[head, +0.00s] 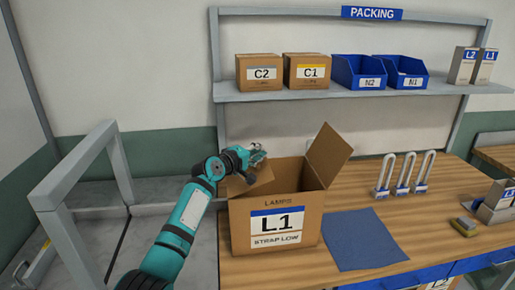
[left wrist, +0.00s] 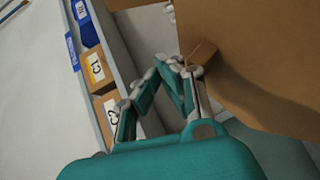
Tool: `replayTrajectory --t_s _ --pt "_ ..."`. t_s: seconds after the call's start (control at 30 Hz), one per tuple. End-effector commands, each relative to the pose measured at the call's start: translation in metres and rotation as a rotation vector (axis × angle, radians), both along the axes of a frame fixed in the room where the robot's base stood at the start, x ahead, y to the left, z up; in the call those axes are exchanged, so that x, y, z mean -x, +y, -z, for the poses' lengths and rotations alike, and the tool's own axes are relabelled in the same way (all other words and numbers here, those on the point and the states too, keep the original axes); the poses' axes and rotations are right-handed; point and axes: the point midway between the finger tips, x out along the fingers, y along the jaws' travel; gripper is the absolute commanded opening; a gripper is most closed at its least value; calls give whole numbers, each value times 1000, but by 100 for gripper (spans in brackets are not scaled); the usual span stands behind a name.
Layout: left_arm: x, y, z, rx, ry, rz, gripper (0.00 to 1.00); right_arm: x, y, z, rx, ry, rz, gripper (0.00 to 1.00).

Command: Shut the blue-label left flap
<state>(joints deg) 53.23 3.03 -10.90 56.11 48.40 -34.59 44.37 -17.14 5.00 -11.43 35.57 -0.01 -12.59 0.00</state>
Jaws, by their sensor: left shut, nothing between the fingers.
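An open cardboard box (head: 275,242) with a blue-striped L1 label (head: 277,226) stands on the wooden bench. Its right flap (head: 331,154) is raised and leans outward. Its left flap (head: 237,187) shows at the box's left edge, partly hidden behind my left arm and gripper. My left gripper (head: 259,156) is shut and empty, above the box's left side by the left flap. In the left wrist view the fingers (left wrist: 182,66) are close beside brown cardboard (left wrist: 255,60); I cannot tell whether they touch it. My right gripper is out of view.
A blue mat (head: 363,241) lies right of the box, with several padlock-like shackles (head: 402,178) behind it. A shelf (head: 300,96) at the back holds boxes C2 (head: 258,75) and C1 (head: 306,73) and blue bins. A grey frame (head: 82,170) stands at left.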

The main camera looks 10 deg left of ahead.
Motion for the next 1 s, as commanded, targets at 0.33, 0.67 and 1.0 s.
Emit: replayTrajectory --t_s 0.33,0.67,1.0 --pt "-5 -15 27 -131 41 0 0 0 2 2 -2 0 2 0" --pt "-6 -20 36 -129 38 0 0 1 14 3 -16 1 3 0" --pt "-7 -21 37 -128 38 0 0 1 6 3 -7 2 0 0"
